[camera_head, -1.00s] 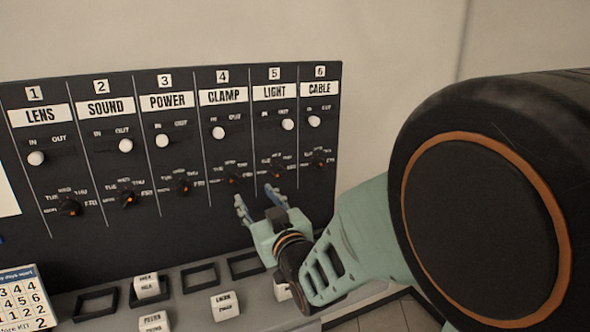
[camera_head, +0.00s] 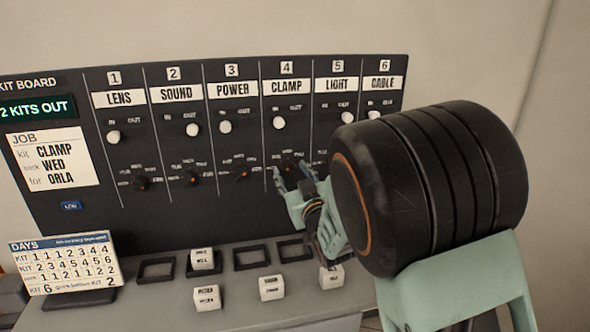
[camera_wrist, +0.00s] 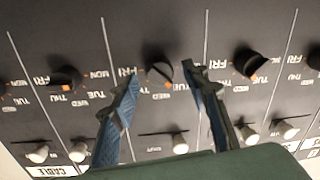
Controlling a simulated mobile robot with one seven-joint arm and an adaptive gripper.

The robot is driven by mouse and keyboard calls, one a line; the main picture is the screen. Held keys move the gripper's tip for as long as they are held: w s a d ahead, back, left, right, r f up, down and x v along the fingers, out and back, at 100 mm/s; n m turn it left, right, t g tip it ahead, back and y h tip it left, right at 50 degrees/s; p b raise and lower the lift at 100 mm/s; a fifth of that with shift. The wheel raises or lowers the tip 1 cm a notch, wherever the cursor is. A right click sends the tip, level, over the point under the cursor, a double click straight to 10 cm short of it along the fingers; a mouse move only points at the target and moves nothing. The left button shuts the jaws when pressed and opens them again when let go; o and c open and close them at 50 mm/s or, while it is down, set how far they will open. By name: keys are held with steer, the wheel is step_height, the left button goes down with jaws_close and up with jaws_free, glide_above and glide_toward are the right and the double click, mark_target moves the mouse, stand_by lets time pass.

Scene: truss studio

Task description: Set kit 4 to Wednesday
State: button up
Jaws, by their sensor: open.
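The kit 4 CLAMP dial (camera_head: 290,161) is a small black knob with an orange mark, ringed by weekday labels. Its white slider (camera_head: 278,122) is at the IN side. My gripper (camera_head: 292,176) is open at this dial. In the wrist view the picture is upside down, and my gripper (camera_wrist: 160,80) has one finger on each side of the dial (camera_wrist: 158,74), apart from it as far as I see. The dial's orange mark points down in that view, near WED; the exact setting is too small to tell. A job card (camera_head: 58,163) reads CLAMP, WED, ORLA.
The kit 5 dial (camera_wrist: 65,77) and kit 3 dial (camera_wrist: 251,65) flank my fingers closely. Labelled blocks (camera_head: 271,288) and empty square frames (camera_head: 252,257) lie on the grey ledge below. A DAYS card (camera_head: 66,266) stands at the left.

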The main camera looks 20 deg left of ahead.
steer(key=shift+w+a, duration=0.15)
steer(key=shift+w, duration=0.05)
steer(key=shift+c, duration=0.4)
jaws_close()
